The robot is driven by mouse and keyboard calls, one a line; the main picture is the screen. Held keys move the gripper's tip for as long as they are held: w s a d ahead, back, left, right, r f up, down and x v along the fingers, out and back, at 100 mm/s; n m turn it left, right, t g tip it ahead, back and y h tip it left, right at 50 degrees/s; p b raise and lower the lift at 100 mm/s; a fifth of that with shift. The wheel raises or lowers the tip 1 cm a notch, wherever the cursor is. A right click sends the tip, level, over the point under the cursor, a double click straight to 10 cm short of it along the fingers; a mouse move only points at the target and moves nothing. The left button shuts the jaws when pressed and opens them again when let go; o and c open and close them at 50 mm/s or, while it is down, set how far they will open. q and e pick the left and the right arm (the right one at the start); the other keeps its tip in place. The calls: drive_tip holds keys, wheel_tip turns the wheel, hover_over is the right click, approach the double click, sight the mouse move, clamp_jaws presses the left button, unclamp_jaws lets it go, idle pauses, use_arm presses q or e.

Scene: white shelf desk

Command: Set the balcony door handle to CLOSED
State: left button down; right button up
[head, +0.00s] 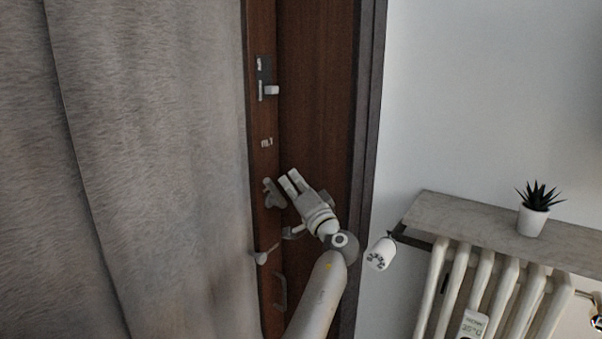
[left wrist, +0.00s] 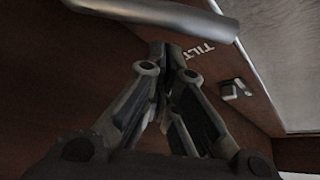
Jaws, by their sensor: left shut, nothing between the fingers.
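A brown wooden door frame (head: 312,100) stands beside the grey curtain. A grey handle-like fitting (head: 271,193) sits on its left strip, just left of my left gripper (head: 288,181); I cannot tell whether they touch. My left gripper's fingers are together and empty, pointing up and left. In the left wrist view, a smooth grey metal bar (left wrist: 160,14) crosses the top, just beyond the fingertips (left wrist: 170,55). The white word TILT (left wrist: 205,47) is on the brown wood beside them. A CLOSED mark is not readable. My right gripper is not in view.
A dark plate with a pale latch (head: 271,90) is higher on the frame. A small metal fitting (head: 261,257) and a lower pull (head: 280,290) are below. A grey curtain (head: 150,150) fills the left. A radiator (head: 480,285) under a shelf with a plant (head: 536,215) stands right.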

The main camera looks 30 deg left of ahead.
use_arm(q)
drive_tip(key=shift+s+a+f, duration=0.1)
drive_tip(key=shift+s+f, duration=0.25)
drive_tip(key=shift+s, duration=0.1)
